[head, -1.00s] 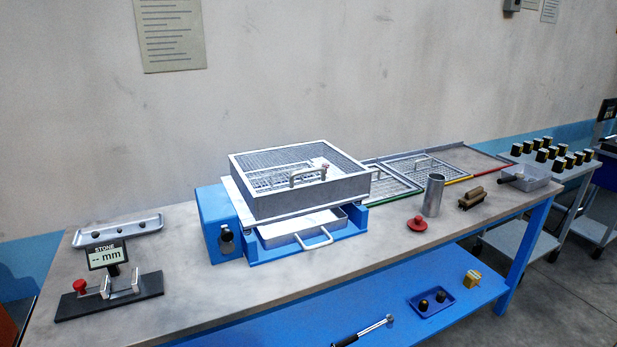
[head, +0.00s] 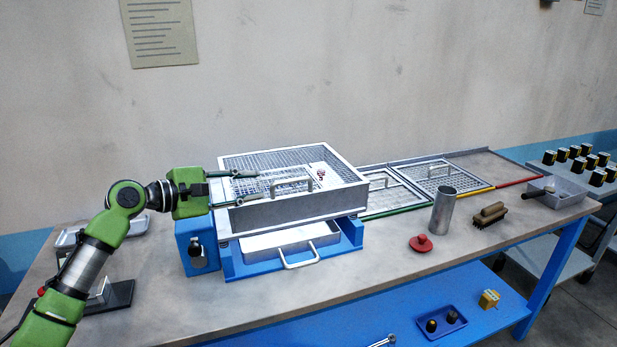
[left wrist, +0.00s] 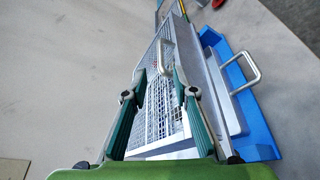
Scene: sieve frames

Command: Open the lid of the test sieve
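The test sieve (head: 300,208) is a square grey metal frame on a blue machine. My left gripper (head: 252,188) reaches in from the left over the sieve's left side, open and empty. In the left wrist view, its two fingers (left wrist: 158,80) are spread over the mesh, with the lid handle (left wrist: 162,58) just ahead between the tips. I cannot tell the finger height above the mesh. My right gripper is out of view.
A metal pan (head: 285,240) with a handle sits under the sieve. Framed screens (head: 440,175) lie to the right. A metal cylinder (head: 443,211), red knob (head: 423,242) and brush (head: 489,215) stand on the bench. A black stand (head: 110,297) is at left.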

